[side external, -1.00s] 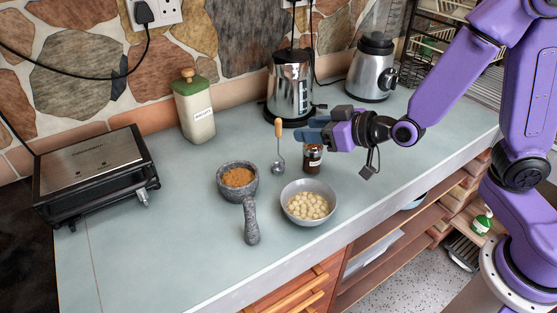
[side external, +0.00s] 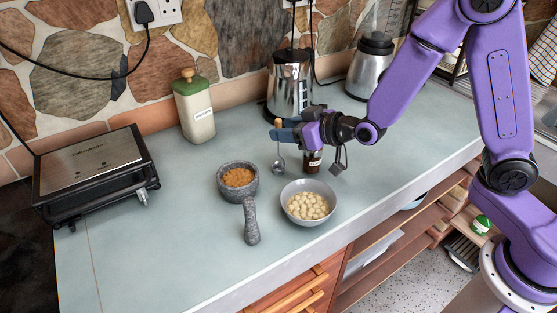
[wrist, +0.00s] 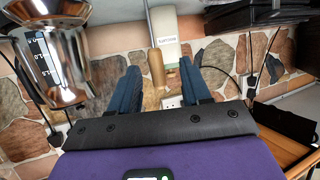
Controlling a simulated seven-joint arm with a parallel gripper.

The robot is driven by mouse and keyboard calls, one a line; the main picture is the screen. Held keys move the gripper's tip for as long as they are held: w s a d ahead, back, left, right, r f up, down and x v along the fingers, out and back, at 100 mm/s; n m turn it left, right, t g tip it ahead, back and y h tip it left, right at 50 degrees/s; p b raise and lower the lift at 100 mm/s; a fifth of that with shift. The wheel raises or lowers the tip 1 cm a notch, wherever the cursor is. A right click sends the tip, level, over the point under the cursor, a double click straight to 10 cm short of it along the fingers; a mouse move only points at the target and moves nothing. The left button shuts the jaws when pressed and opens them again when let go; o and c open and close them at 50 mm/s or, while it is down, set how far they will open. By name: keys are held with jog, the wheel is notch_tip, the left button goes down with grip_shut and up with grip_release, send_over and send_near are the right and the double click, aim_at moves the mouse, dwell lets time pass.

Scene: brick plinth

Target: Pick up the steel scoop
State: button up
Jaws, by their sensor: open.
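The steel scoop (side external: 279,165) stands on the counter with its bowl low and its wooden handle up, behind the bowl of pale food. My gripper (side external: 275,129) is level with the handle, its fingers pointing left. In the wrist view the wooden handle (wrist: 157,68) shows between the two blue fingers of my gripper (wrist: 160,72). The jaws are open, with a gap visible on each side of the handle. Part of the handle and shaft is hidden behind the fingers in the side view.
A dark jar (side external: 312,162) stands just below my gripper. A grey bowl (side external: 309,217) with pale round food and a stone mortar (side external: 225,183) with a pestle (side external: 251,222) are in front. The kettle (side external: 287,88) is close behind. A lidded canister (side external: 196,120) stands left; counter between is clear.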

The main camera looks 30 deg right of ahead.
jog(key=x, duration=0.4)
jog(key=shift+w+f, duration=0.1)
jog(key=shift+w, duration=0.3)
grip_shut()
